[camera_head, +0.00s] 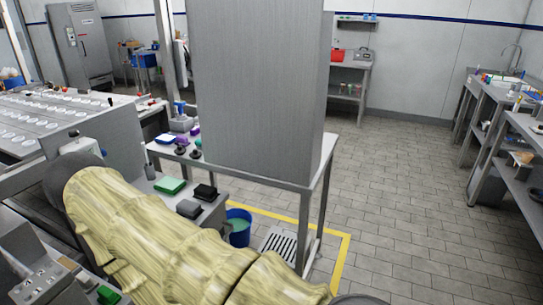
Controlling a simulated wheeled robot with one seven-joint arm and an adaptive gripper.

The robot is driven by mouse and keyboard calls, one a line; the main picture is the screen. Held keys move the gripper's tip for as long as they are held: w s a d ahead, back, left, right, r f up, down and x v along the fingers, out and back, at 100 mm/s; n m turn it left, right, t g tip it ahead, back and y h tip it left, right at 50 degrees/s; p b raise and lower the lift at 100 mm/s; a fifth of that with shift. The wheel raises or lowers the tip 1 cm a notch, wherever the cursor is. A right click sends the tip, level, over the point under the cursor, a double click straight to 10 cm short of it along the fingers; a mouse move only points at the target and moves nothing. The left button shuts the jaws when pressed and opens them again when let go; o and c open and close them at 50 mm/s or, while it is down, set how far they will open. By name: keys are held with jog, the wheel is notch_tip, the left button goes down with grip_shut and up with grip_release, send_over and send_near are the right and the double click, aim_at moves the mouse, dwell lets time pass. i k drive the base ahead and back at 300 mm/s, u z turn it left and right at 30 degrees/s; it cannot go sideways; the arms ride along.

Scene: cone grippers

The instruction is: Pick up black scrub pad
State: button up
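A black block-shaped pad (205,191), which looks like the black scrub pad, lies on a grey metal counter left of the picture's middle. A dark grey pad (189,208) lies just in front of it, and a green pad (170,185) lies to its left. My arm in its yellowish cover crosses the lower left in front of the counter and runs out at the bottom edge. My gripper is not in view.
A blue bucket (238,228) stands on the floor right of the counter. A tall grey metal cabinet (255,90) on a steel stand (322,190) rises behind the pads. Open tiled floor (400,200) lies to the right, before steel shelves (515,165).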

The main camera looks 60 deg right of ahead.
aim_at(204, 192)
jog(key=z, duration=1.1)
jog(key=i, duration=0.2)
